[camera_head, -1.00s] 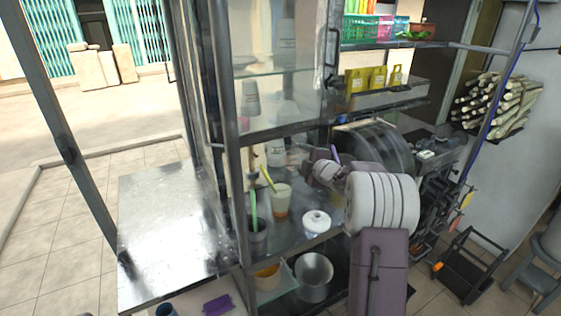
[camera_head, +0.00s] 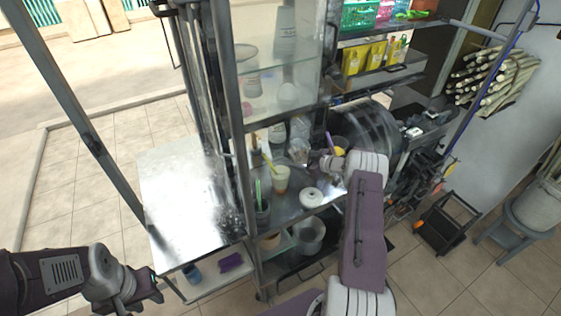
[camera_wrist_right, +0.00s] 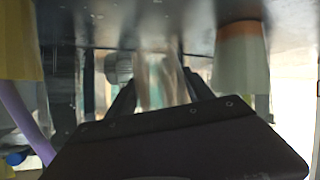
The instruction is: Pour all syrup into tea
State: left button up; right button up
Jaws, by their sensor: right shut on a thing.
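A pale cup with orange at its base and a yellow straw (camera_head: 281,181) stands on the metal counter; it also shows in the right wrist view (camera_wrist_right: 242,60). My right gripper (camera_head: 311,160) is beside it on the right, shut on a clear container (camera_head: 298,150). In the right wrist view the container (camera_wrist_right: 158,80) is between the fingers; its contents cannot be made out, nor whether it is tilted. A dark cup with a green straw (camera_head: 262,212) stands nearer the counter's left front. My left gripper (camera_head: 156,285) is at the lower left, away from the counter; its finger opening is unclear.
A white round lidded pot (camera_head: 311,197) sits in front of my right gripper. A yellow cup (camera_head: 340,146) with a purple straw stands behind. The frame's post (camera_head: 235,130) and glass shelves (camera_head: 285,110) border the counter. The metal side table (camera_head: 185,190) is clear.

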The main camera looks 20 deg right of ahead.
jog(key=shift+a+f+m+y+b, duration=0.1)
jog(key=shift+f+m+y+b, duration=0.2)
jog(key=shift+f+b, duration=0.25)
jog(key=p, duration=0.4)
jog(key=shift+a+r+m+y, duration=0.2)
jog(key=shift+r+m+y, duration=0.1)
jog(key=shift+m, duration=0.1)
jog(key=shift+f, duration=0.25)
jog(key=shift+s, duration=0.1)
notch_tip(320, 180, up, 2)
jog(key=shift+r+p, duration=0.1)
jog(key=shift+p, duration=0.4)
jog(key=shift+r, duration=0.35)
